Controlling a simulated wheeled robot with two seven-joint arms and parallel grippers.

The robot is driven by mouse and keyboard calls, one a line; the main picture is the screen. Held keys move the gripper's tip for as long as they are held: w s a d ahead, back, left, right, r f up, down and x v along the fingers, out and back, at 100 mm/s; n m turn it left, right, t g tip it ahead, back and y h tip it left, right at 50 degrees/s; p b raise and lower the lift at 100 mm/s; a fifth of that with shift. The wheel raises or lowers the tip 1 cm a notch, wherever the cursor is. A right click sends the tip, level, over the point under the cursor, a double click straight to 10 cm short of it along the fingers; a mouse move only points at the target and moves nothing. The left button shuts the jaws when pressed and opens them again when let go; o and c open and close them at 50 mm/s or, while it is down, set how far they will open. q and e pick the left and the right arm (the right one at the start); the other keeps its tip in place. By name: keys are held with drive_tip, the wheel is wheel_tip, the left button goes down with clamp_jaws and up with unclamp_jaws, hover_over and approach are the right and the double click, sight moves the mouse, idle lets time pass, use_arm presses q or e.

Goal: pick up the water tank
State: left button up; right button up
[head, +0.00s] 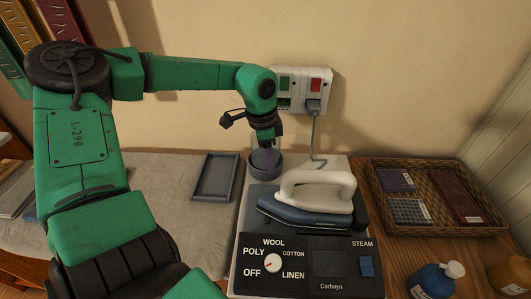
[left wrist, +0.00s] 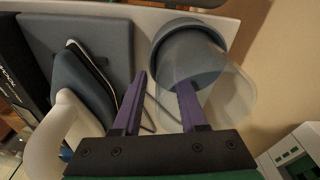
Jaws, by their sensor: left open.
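The water tank (left wrist: 232,98) appears to be the clear cylinder at the grey round cup (left wrist: 188,50) in the left wrist view. In the head view the grey cup (head: 265,171) stands at the back left of the ironing station, and the clear wall is hard to make out. My left gripper (head: 267,160) points down at the cup. In the left wrist view its purple fingers (left wrist: 163,78) are spread apart. One finger overlaps the clear cylinder and the other is off its side. I cannot tell whether either finger touches it. My right gripper is not in view.
A white-handled iron (head: 315,195) rests on the station just right of the cup, above a control panel (head: 308,265). A grey tray (head: 214,176) lies to the left. A wall socket (head: 302,90) with a plugged cord is behind. A wicker tray (head: 435,232) and bottles (head: 432,280) are right.

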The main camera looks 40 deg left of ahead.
use_arm(q)
clamp_jaws()
idle(1.3)
